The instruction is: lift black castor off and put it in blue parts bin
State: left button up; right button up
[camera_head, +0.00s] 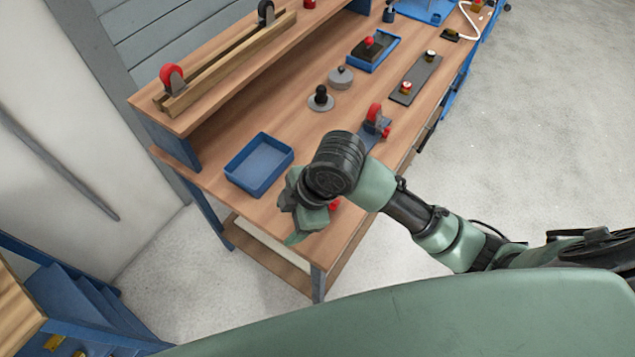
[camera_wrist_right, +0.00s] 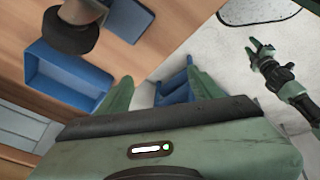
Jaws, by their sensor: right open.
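The black castor (camera_head: 265,12) sits on the far end of the wooden rail on the raised shelf in the head view. The blue parts bin (camera_head: 258,163) is an open, shallow, empty tray on the bench's near left; it also shows in the right wrist view (camera_wrist_right: 62,78). My right gripper (camera_head: 303,222) is over the bench's near end, right of the bin, with nothing in it. Its fingers (camera_wrist_right: 160,88) stand apart in the wrist view. A green gripper, which I take as my left (camera_wrist_right: 261,52), shows over the floor; its jaw state is unclear.
A red castor (camera_head: 172,77) sits on the rail's (camera_head: 232,58) near end. Another red castor (camera_head: 375,116) stands on the bench behind my right wrist. A black-knobbed disc (camera_head: 320,98), a grey disc (camera_head: 341,77) and a blue tray (camera_head: 388,44) are further back.

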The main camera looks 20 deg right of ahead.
jog(key=w+d+r+n+h, duration=0.1)
jog(key=w+d+r+n, duration=0.1)
jog(key=w+d+r+n+g+h, duration=0.1)
jog(key=w+d+r+n, duration=0.1)
jog(key=d+n, duration=0.1)
jog(key=w+d+r+n+g+h, duration=0.1)
jog(key=w+d+r+n+h, duration=0.1)
jog(key=d+n, duration=0.1)
jog(key=shift+w+d+r, duration=0.1)
jog(key=shift+w+d, duration=0.1)
jog(key=shift+w, duration=0.2)
jog(key=shift+d, duration=0.1)
notch_tip(320, 180, down, 8)
jog(key=shift+r+p, duration=0.15)
jog(key=shift+p, duration=0.55)
grip_shut()
jog(key=shift+r, duration=0.15)
notch_tip(320, 180, up, 20)
jog(key=b, duration=0.1)
